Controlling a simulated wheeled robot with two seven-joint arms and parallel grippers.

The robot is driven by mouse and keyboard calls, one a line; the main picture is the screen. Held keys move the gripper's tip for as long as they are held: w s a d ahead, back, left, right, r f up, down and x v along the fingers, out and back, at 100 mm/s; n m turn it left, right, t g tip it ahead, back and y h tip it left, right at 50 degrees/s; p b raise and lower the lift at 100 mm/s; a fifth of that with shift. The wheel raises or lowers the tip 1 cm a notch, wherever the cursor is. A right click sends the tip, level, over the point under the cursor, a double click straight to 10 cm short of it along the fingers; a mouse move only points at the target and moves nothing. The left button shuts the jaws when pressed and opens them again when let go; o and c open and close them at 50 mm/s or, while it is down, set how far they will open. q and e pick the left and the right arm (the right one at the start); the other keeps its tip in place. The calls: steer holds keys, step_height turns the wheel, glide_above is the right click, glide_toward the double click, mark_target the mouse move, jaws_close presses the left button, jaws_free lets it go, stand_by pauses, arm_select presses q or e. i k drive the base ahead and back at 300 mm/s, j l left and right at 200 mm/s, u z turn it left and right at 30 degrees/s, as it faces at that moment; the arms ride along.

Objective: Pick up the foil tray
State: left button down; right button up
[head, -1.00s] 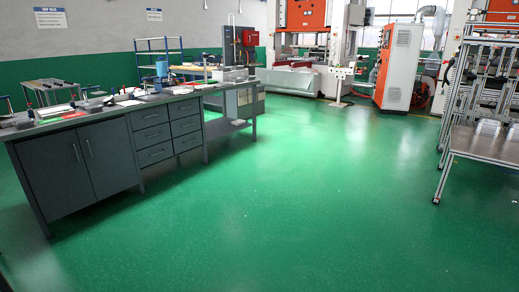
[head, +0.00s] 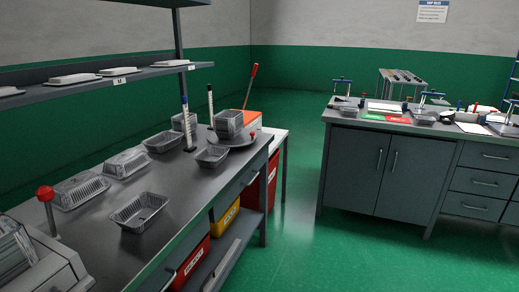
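Several foil trays are on the dark workbench (head: 100,232) at the left of the head view. One open foil tray (head: 139,212) lies alone near the bench's front edge. A larger ribbed foil tray (head: 80,191) lies behind it to the left, with another foil tray (head: 126,163) beyond that. More foil trays (head: 163,142) stand toward the far end, one (head: 212,156) near the front edge. A foil tray or stack (head: 229,123) sits on a round grey plate (head: 232,138). Neither of my grippers shows in the view.
A shelf (head: 110,76) overhangs the bench. Red (head: 190,262) and yellow (head: 225,221) bins stand below it. A red-topped post (head: 46,196) rises at the near left. A grey cabinet bench (head: 385,170) with tools stands at the right. Green floor (head: 330,265) between is clear.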

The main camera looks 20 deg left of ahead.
mark_target(135, 216)
steer(key=i+u, duration=0.3)
steer(key=u, duration=0.15)
steer(key=i+l+u, duration=0.15)
steer(key=u, duration=0.3)
steer(key=i+l+u, duration=0.25)
steer(key=u, duration=0.2)
steer(key=i+l+u, duration=0.4)
steer(key=l+u, duration=0.25)
steer(key=u, duration=0.2)
steer(key=i+l+u, duration=0.15)
steer(key=l+u, duration=0.75)
